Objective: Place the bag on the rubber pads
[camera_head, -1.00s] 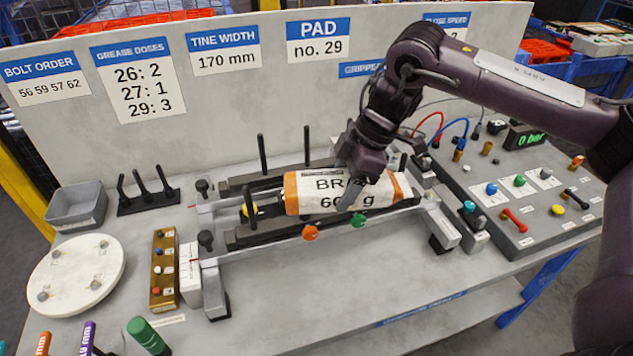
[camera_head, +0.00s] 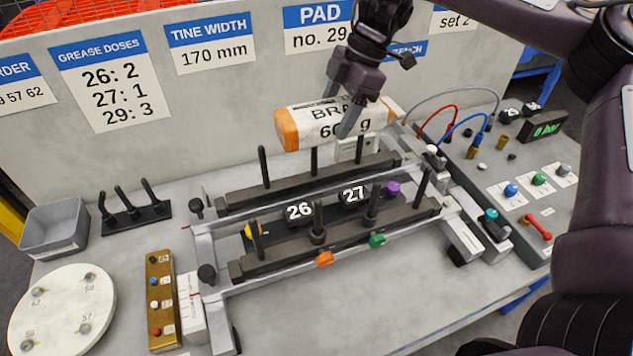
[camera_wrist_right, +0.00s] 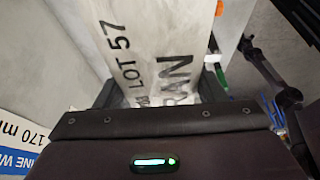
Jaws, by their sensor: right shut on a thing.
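The bag (camera_head: 302,128) is white with orange ends and black print. My right gripper (camera_head: 343,112) is shut on it from above, toward its right part. My left gripper is not in view.
Upright black pins rise from the rear rail (camera_head: 240,201) and front rail (camera_head: 280,258). Orange (camera_head: 324,260) and green (camera_head: 377,241) knobs sit in front. A grey bin (camera_head: 55,228) and round white plate (camera_head: 62,310) stand left. A control panel with hoses is right.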

